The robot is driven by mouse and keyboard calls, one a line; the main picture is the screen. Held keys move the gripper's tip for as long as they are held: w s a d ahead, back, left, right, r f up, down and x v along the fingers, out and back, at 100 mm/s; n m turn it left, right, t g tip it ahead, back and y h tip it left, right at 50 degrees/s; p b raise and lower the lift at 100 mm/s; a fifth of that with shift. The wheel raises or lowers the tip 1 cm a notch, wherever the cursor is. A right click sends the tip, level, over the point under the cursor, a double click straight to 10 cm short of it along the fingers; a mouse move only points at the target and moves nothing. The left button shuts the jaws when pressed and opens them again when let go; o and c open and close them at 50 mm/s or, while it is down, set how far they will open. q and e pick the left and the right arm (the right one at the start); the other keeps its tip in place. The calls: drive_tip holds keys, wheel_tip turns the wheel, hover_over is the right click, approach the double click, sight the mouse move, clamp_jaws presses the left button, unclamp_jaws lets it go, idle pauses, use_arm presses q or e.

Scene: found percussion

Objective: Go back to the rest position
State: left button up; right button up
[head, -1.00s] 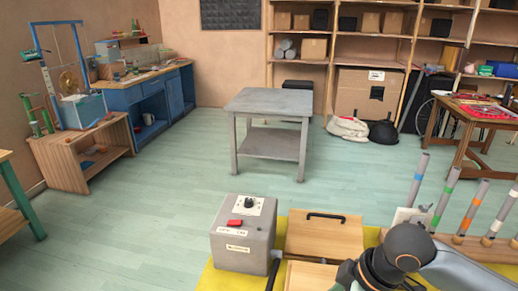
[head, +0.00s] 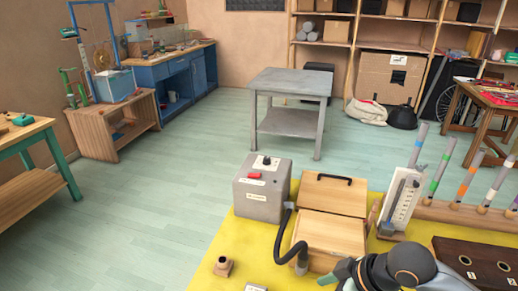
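The dark rounded joints and grey link of my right arm (head: 405,265) show at the bottom right edge, above the yellow mat. No fingertips of my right gripper can be made out; the arm's far end runs out at the bottom of the picture. My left arm and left gripper are not in view. In front of the arm stand a grey box with a red switch (head: 262,188) and a wooden box with a black handle (head: 334,195). A black hose (head: 284,240) curves between them.
The yellow mat (head: 225,262) carries a small brown cup-like piece (head: 223,266), a dark wooden box with holes (head: 470,262), a white upright panel (head: 400,205) and a rack of coloured tubes (head: 455,208). A grey table (head: 290,85) stands beyond. The green floor at left (head: 130,220) is clear.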

drive_tip(key=a+f+m+t+y, duration=0.1)
drive_tip(key=a+f+m+t, duration=0.15)
drive_tip(key=f, duration=0.35)
drive_tip(key=s+d+f+m+t+h, duration=0.1)
drive_tip(key=s+d+f+m+h, duration=0.1)
drive_tip(key=s+f, duration=0.4)
drive_tip(key=s+d+f+m+t+h, duration=0.2)
drive_tip(key=s+d+f+m, duration=0.2)
drive_tip(key=f, duration=0.5)
drive_tip(key=s, duration=0.2)
drive_tip(key=shift+s+d, duration=0.35)
drive_tip(key=shift+c, duration=0.2)
